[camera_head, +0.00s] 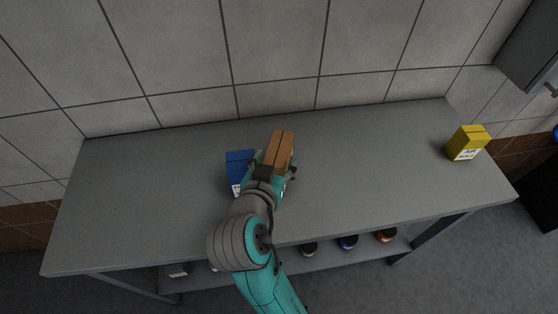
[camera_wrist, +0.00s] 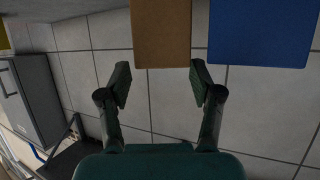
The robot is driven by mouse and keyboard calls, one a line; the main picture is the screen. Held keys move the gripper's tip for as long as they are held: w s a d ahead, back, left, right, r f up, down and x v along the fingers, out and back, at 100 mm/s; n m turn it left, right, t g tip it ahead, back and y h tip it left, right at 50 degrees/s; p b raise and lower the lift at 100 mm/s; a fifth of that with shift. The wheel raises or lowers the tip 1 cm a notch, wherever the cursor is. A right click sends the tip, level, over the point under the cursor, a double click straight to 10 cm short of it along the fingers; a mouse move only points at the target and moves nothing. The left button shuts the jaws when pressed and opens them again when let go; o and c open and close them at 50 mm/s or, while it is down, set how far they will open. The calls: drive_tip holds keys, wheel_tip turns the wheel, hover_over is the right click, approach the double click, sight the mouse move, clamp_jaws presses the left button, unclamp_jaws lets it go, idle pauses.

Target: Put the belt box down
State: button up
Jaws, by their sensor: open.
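A brown box (camera_head: 281,145) is at the middle of the grey table, at the end of my gripper (camera_head: 275,172). I cannot read a name on it, so I cannot confirm that it is the belt box. In the wrist view the brown box (camera_wrist: 161,32) lies just ahead of my gripper (camera_wrist: 161,82), centred between the two spread fingers. A gap shows on both sides, and the fingers do not press on it. My gripper hides the box's lower part in the head view, so I cannot tell how its base meets the table.
A blue box (camera_head: 238,165) stands close to the left of the brown box; it also shows in the wrist view (camera_wrist: 262,32). A yellow box (camera_head: 467,143) stands at the table's right end. The grey table (camera_head: 130,200) is clear at left. Several round items (camera_head: 347,242) sit on the lower shelf.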

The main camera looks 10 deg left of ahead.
sight(277, 154)
drive_tip(key=shift+x, duration=2.85)
drive_tip(key=shift+a, duration=0.15)
clamp_jaws()
